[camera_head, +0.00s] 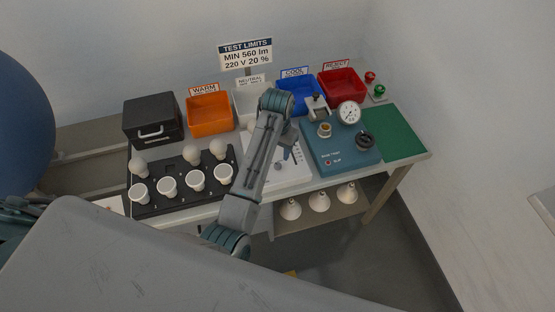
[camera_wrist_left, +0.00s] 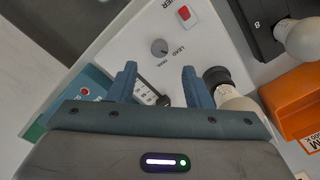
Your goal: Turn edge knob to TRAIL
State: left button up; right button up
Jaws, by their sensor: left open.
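The edge knob (camera_wrist_left: 160,47) is a small grey round knob on a white panel (camera_wrist_left: 128,42), with LEAD and TRAIL lettering beside it in the left wrist view. Which way its pointer faces is too small to tell. My left gripper (camera_wrist_left: 158,80) is open, its two fingers apart and pointing toward the panel. In the head view the left gripper (camera_head: 289,150) is over the white panel (camera_head: 268,176), partly hidden by my arm. My right gripper is not seen.
A red switch (camera_wrist_left: 184,13) is on the panel. A bulb with a black base (camera_wrist_left: 235,103) is close to the right finger. A teal tester (camera_head: 335,158) stands right of the panel, a black bulb rack (camera_head: 152,207) left, and colored bins (camera_head: 209,115) behind.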

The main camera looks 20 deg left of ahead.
aim_at(278, 165)
pick_arm(q)
notch_tip(278, 165, down, 6)
jog(key=shift+r+p, duration=0.15)
jog(key=shift+p, duration=0.6)
jog(key=shift+f, duration=0.7)
grip_shut()
